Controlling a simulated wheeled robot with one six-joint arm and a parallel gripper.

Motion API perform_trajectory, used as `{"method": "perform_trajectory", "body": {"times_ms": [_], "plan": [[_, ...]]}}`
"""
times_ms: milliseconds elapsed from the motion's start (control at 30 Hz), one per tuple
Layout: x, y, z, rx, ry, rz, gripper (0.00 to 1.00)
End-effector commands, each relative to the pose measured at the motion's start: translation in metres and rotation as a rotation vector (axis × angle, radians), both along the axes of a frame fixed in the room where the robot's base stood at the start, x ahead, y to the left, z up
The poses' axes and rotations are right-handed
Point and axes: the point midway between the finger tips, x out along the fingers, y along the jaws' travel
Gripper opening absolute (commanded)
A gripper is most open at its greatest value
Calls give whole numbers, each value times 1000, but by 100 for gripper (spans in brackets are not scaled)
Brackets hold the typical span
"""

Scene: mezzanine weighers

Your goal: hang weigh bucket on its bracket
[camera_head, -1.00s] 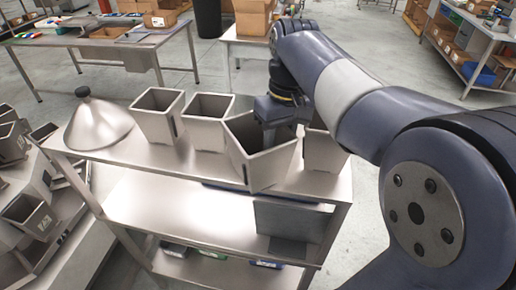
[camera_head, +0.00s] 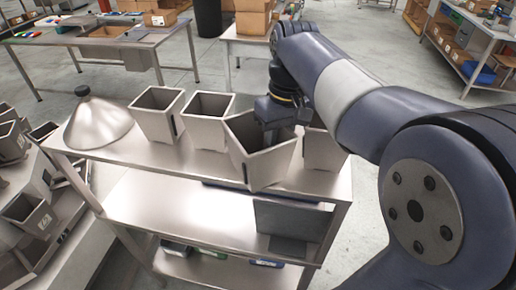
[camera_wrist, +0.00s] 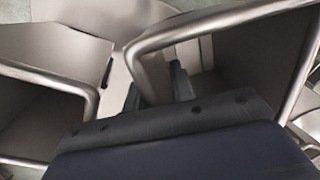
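A grey metal weigh bucket (camera_head: 262,165) is tilted at the front of the top shelf in the head view, its lower part overlapping the shelf's front edge. My gripper (camera_head: 270,130) reaches down at its rim. In the wrist view, the fingers (camera_wrist: 158,88) stand on either side of this bucket's wall (camera_wrist: 150,70), and the gripper looks shut on it. The fingertips are partly hidden in the head view. Similar buckets hang on the weigher (camera_head: 60,215) at the left. I cannot make out a free bracket there.
Three more open buckets stand on the shelf unit's top (camera_head: 190,160): one at left (camera_head: 158,122), one in the middle (camera_head: 205,130), one at right (camera_head: 322,155). A metal cone (camera_head: 98,125) sits at the left end. A worktable (camera_head: 90,42) stands behind across open floor.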

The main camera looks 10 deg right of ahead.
Motion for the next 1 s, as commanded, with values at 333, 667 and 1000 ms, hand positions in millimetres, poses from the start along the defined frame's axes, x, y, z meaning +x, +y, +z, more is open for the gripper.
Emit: {"method": "perform_trajectory", "body": {"times_ms": [333,667,1000], "plan": [[0,0,0,0,0,0,0],[0,0,0,-1,0,0,0],[1,0,4,0,-3,0,0]]}}
